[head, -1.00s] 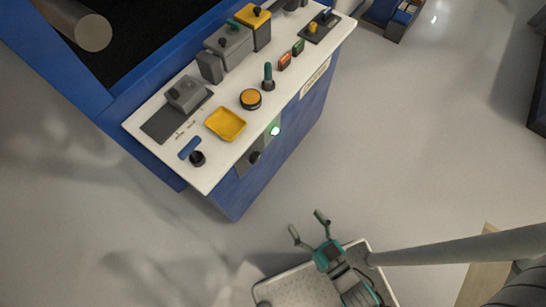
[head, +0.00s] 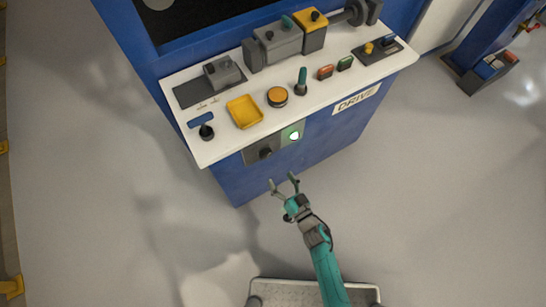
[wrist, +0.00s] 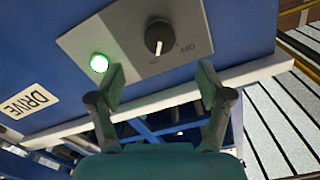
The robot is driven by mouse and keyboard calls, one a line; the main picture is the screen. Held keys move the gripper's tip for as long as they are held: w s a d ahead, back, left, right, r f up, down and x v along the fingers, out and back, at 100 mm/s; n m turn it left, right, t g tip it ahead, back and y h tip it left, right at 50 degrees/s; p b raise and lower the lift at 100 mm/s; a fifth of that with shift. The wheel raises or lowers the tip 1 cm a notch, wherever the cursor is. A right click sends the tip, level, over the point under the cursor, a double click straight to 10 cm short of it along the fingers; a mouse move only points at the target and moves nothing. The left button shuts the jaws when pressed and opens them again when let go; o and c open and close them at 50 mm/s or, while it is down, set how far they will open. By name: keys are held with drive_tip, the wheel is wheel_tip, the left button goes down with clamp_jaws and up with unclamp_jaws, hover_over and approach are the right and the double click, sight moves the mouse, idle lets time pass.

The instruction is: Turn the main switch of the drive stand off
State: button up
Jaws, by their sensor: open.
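The main switch is a dark round knob (head: 265,152) on a grey plate on the front of the blue drive stand (head: 310,150). In the wrist view the knob (wrist: 159,36) has a pale mark pointing at the ON lettering, with OFF lettering beside it. A green lamp (wrist: 98,63) on the same plate is lit; it also shows in the head view (head: 294,135). My gripper (head: 283,182) is open and empty, in front of the stand below the plate. In the wrist view its spread fingers (wrist: 161,80) are apart from the knob.
The white top (head: 325,105) overhangs the plate and carries a yellow tray (head: 244,112), an orange button (head: 277,96), a teal-handled lever (head: 301,82) and small coloured buttons. A DRIVE label (head: 356,99) is right of the lamp.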

sight(267, 157)
drive_tip(key=x, duration=1)
drive_tip(key=shift+w+a, duration=0.15)
drive_tip(key=shift+a, duration=0.05)
drive_tip(key=c, duration=1.2)
